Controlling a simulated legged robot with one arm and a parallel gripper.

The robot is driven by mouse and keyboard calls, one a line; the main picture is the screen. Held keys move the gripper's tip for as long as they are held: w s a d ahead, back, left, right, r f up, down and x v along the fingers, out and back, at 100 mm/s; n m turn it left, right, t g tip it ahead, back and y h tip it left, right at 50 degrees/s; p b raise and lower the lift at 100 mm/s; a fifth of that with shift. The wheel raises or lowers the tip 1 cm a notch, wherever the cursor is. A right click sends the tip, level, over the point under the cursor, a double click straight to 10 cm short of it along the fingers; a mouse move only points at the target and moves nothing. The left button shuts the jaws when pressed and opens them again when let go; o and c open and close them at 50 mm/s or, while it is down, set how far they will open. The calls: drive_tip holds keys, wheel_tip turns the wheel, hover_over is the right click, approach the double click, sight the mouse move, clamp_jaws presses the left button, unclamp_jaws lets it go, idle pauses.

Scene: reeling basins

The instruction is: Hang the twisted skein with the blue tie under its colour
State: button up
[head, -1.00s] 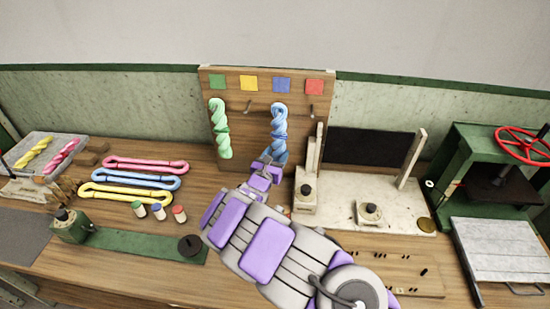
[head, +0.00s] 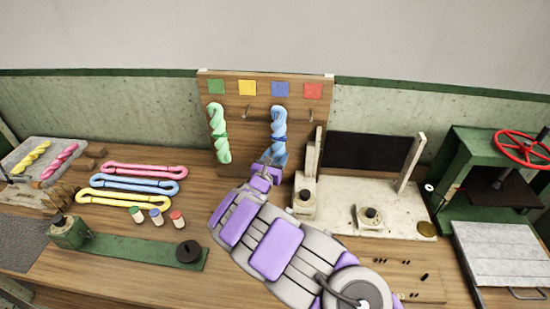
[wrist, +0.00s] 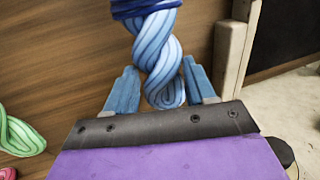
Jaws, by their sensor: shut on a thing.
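Bare hooks show under the yellow (head: 247,88) and red (head: 312,91) squares. A pale stand with posts (head: 335,212) is close on the right, a green press (head: 470,165) further right. Untwisted pink, blue and yellow skeins (head: 125,200) lie left.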

drive_tip(key=o, duration=1.1)
drive_tip(key=shift+o, duration=0.2)
drive_tip(key=p+v, duration=0.3)
drive_tip(key=v, duration=1.4)
drive_tip(key=shift+s, duration=0.2)
